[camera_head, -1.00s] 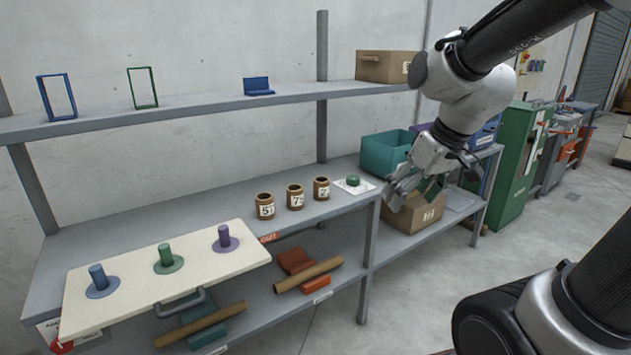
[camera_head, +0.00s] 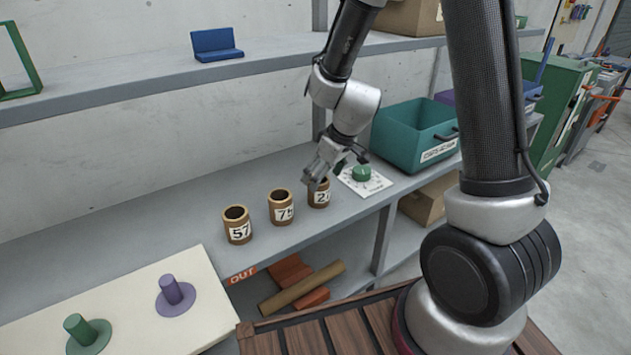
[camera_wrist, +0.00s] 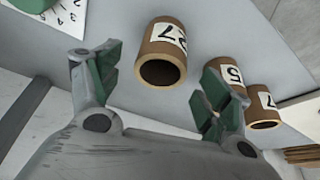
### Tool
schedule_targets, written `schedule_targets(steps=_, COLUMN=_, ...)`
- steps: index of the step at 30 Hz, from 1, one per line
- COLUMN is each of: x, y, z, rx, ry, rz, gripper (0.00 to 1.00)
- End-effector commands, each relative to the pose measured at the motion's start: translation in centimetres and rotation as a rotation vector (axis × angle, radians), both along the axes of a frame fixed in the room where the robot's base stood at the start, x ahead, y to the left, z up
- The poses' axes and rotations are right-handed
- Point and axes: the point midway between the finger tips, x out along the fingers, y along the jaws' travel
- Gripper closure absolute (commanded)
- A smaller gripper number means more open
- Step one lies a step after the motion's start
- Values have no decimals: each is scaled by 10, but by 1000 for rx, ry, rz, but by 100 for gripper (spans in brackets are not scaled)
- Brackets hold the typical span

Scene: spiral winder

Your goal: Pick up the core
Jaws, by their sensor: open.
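Three brown cores with white number labels stand upright in a row on the grey shelf. The left core (camera_head: 237,226) reads 57, and the middle core (camera_head: 281,208) starts with a 7. The right core (camera_head: 319,196) starts with a 2; its upper part is partly hidden by my gripper (camera_head: 322,172). In the wrist view my gripper (camera_wrist: 165,78) is open and empty, with green-padded fingers spread. The nearest core (camera_wrist: 162,60) shows between and beyond the fingers. The other two cores show at right, one partly behind the right finger.
A green knob on a white dial card (camera_head: 363,181) sits just right of the right core. A teal bin (camera_head: 412,140) stands farther right. A cream board (camera_head: 215,300) with coloured pegs lies at the lower left. The upper shelf (camera_head: 150,90) runs above.

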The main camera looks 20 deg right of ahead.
Motion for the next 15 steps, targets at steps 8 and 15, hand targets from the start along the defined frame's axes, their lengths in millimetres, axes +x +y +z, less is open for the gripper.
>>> schedule_targets(steps=8, x=8, y=5, z=-28, rx=-1, ry=3, rz=-3, gripper=22)
schedule_targets(steps=15, x=16, y=10, z=-61, rx=0, ry=3, rz=-4, gripper=22)
